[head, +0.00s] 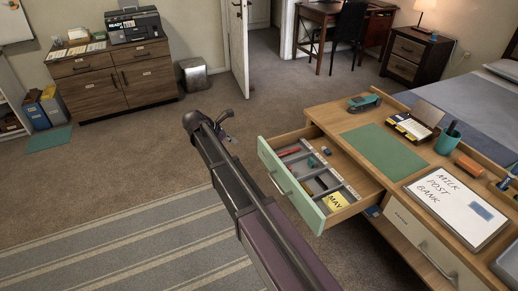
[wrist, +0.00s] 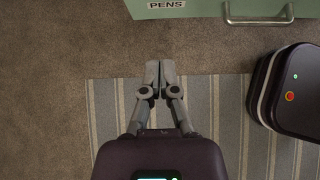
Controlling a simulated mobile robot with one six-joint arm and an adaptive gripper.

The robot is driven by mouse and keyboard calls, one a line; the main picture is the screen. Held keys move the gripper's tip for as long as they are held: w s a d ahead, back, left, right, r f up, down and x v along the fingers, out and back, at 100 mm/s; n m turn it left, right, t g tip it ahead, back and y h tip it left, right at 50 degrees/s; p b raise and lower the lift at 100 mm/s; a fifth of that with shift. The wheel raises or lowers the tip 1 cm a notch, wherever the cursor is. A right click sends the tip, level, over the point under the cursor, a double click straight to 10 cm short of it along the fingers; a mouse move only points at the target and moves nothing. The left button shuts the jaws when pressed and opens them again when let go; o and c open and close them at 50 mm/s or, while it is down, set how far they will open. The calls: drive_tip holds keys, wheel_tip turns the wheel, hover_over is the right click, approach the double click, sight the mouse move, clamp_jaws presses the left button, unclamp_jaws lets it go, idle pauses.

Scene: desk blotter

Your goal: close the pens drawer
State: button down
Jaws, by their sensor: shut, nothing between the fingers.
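The pens drawer stands pulled out from the desk, its pale green front (head: 292,186) facing left in the head view. It holds a grey divided tray with pens, small items and a yellow note marked MAY. In the wrist view its green front (wrist: 205,9) crosses the top edge, with a PENS label (wrist: 167,4) and a metal bar handle (wrist: 258,14). My gripper (wrist: 160,92) is shut and empty, apart from the front, left of the handle in the wrist view. In the head view my gripper (head: 226,127) is left of the drawer.
The wooden desk (head: 345,125) carries a green blotter (head: 384,152), stapler (head: 364,102), card box (head: 413,127), pen cup (head: 448,140) and whiteboard (head: 458,207). A cream drawer (head: 420,238) below is shut. Carpet and a striped rug (head: 130,255) lie clear left of the drawer.

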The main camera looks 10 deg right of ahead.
drive_tip(key=shift+d+f, duration=0.1)
drive_tip(key=shift+f, duration=0.05)
drive_tip(key=b, duration=0.7)
approach(263, 149)
drive_tip(key=x, duration=0.5)
drive_tip(key=shift+s+f, duration=0.2)
drive_tip(key=shift+f, duration=0.2)
drive_tip(key=shift+w+d, duration=0.2)
drive_tip(key=shift+d, duration=0.45)
drive_tip(key=shift+d, duration=0.1)
